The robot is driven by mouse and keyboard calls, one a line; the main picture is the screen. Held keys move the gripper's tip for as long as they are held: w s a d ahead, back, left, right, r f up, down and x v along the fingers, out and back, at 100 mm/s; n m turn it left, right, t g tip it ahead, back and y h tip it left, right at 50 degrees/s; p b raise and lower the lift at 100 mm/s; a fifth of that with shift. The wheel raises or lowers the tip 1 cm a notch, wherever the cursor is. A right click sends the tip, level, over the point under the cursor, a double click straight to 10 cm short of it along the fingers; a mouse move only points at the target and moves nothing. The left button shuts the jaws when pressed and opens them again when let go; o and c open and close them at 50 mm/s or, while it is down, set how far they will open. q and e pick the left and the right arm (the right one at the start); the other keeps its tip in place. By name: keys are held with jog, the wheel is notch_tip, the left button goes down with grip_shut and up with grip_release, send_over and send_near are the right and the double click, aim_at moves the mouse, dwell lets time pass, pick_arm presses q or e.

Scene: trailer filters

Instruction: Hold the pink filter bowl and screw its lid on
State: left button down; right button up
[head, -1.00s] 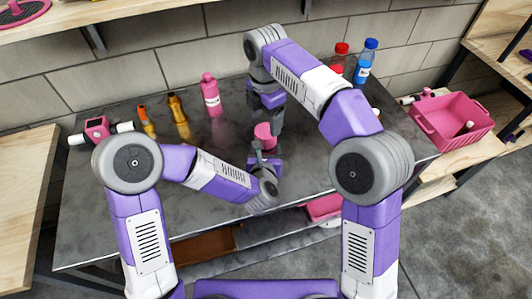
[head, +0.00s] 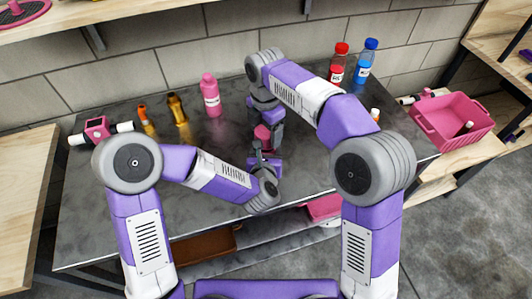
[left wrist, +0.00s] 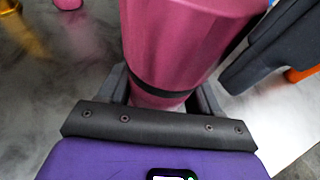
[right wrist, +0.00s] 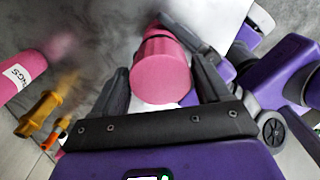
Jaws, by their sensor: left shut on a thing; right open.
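The pink filter bowl (head: 263,132) stands over the table near its middle. In the left wrist view the bowl (left wrist: 180,45) is a wide ribbed pink body with a dark band near its narrow end. My left gripper (head: 263,160) is shut on that end, one finger on each side (left wrist: 163,92). In the right wrist view a smooth pink round lid (right wrist: 162,80) faces the camera at the bowl's top; I cannot tell how far it is screwed on. My right gripper (head: 265,118) is above, open, its fingers on either side of the lid (right wrist: 163,72).
A pink bottle (head: 210,95), a gold bottle (head: 178,108) and an orange-capped bottle (head: 146,120) stand at the table's back left. A pink and white pipe fitting (head: 98,130) lies farther left. Red and blue bottles (head: 366,62) stand back right. A pink crate (head: 450,125) is beyond the table.

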jog(key=shift+f, duration=0.85)
jog(key=shift+c, duration=0.2)
jog(key=c, duration=0.7)
jog(key=o, duration=1)
jog(key=shift+o, duration=0.2)
jog(key=shift+r, duration=2.3)
jog(key=shift+c, duration=0.4)
